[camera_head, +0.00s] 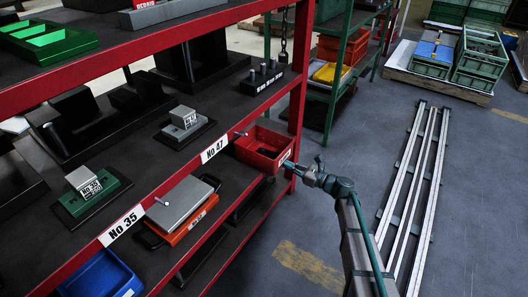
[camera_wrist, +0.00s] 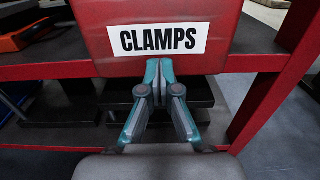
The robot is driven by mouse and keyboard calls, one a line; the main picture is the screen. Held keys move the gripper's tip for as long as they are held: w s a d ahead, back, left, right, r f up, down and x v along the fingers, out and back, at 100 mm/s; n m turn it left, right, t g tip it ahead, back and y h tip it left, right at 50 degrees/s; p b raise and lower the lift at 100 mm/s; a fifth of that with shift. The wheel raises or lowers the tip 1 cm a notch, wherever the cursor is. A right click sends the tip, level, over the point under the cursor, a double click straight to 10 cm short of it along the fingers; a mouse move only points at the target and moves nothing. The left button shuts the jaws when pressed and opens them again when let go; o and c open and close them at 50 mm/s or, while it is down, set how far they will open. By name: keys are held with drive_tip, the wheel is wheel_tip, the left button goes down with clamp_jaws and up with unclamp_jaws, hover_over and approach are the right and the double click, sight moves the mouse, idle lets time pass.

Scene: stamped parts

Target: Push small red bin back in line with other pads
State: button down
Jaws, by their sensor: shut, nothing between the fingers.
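In the wrist view the bin's front wall (camera_wrist: 91,30) carries a white CLAMPS label and fills the top middle. My gripper (camera_head: 291,169) is right in front of the bin in the head view. In the wrist view my gripper (camera_wrist: 159,64) has its fingertips together, just under the label at the bin's lower front. I cannot tell if they touch it. Nothing shows between the fingers.
Long metal rails (camera_head: 418,175) lie on the floor to the right.

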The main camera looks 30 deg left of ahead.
sight(279, 161)
drive_tip(key=shift+a, duration=0.35)
idle(0.3)
drive_tip(key=shift+w+a+p, duration=0.1)
drive_tip(key=shift+a+p, duration=0.25)
drive_tip(key=shift+a, duration=0.7)
drive_tip(key=shift+a+p, duration=0.3)
drive_tip(key=shift+a, duration=0.55)
drive_tip(key=shift+w+a, duration=0.1)
drive_tip(key=shift+a, duration=0.05)
drive_tip(key=shift+a+p, duration=0.3)
drive_tip(key=shift+a, duration=0.55)
drive_tip(key=d+p, duration=0.2)
drive_tip(key=d, duration=0.8)
drive_tip(key=shift+s, duration=0.4)
idle(0.5)
